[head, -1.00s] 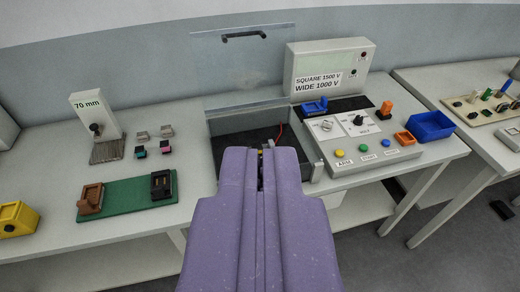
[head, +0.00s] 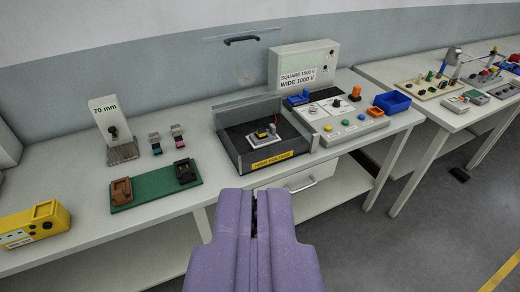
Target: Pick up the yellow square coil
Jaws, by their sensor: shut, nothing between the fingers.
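A small yellow part (head: 262,135), which may be the yellow square coil, sits on a light fixture (head: 281,140) inside the open dark box (head: 238,158) on the bench. It is too small to make out its shape. My gripper (head: 254,192), purple, is in the lower middle of the head view, in front of the bench and apart from the box. Its fingers are together and hold nothing.
The box's clear lid with a black handle (head: 242,40) stands raised. A control panel (head: 345,130) and a blue bin (head: 391,103) are on the right. A green mat (head: 150,190) with brown and black blocks and a yellow meter (head: 35,222) are on the left.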

